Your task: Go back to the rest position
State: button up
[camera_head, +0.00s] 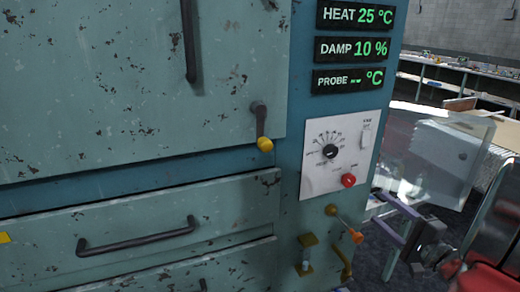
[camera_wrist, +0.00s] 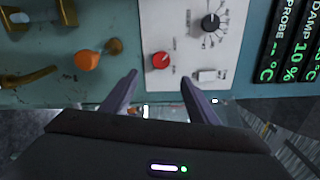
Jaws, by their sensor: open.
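My gripper (camera_wrist: 160,95) is open and empty, its two purple-grey fingers apart below the white control panel (camera_wrist: 185,40) in the wrist view. Between and beyond the fingers is the red button (camera_wrist: 161,60) on that panel, with no finger seen touching it. In the head view my gripper (camera_head: 385,209) is at the right edge of the teal cabinet (camera_head: 150,165), near an orange-tipped lever (camera_head: 356,236). The same orange knob (camera_wrist: 87,60) shows left of the fingers in the wrist view.
The cabinet has a black dial (camera_head: 330,151), a yellow-tipped latch (camera_head: 265,144), a drawer handle (camera_head: 138,238) and brass fittings (camera_head: 306,254). Displays read HEAT 25 °C, DAMP 10 %, and PROBE (camera_head: 347,79) with dashes. A pale, see-through panel (camera_head: 445,155) stands to the right, with benches (camera_head: 455,68) behind.

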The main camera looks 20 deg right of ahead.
jog(key=s+a+f+n+g+y, duration=0.25)
jog(key=s+a+f+g, duration=0.35)
jog(key=a, duration=0.5)
jog(key=s+a+f+n+g+y, duration=0.15)
jog(key=a+f+n+g, duration=0.25)
jog(key=a+g, duration=0.5)
jog(key=s+a+r+n+t+h, duration=0.1)
jog(key=a+r+n+h, duration=0.1)
jog(key=a+r+n, duration=0.3)
jog(key=s+a+r+n+t+h, duration=0.1)
jog(key=a+r+n+h, duration=0.1)
jog(key=a+r+n, duration=0.3)
jog(key=a+n, duration=0.3)
jog(key=a, duration=0.4)
jog(key=shift+s+r+t+h, duration=0.3)
jog(key=shift+s+r, duration=0.05)
jog(key=shift+s, duration=0.05)
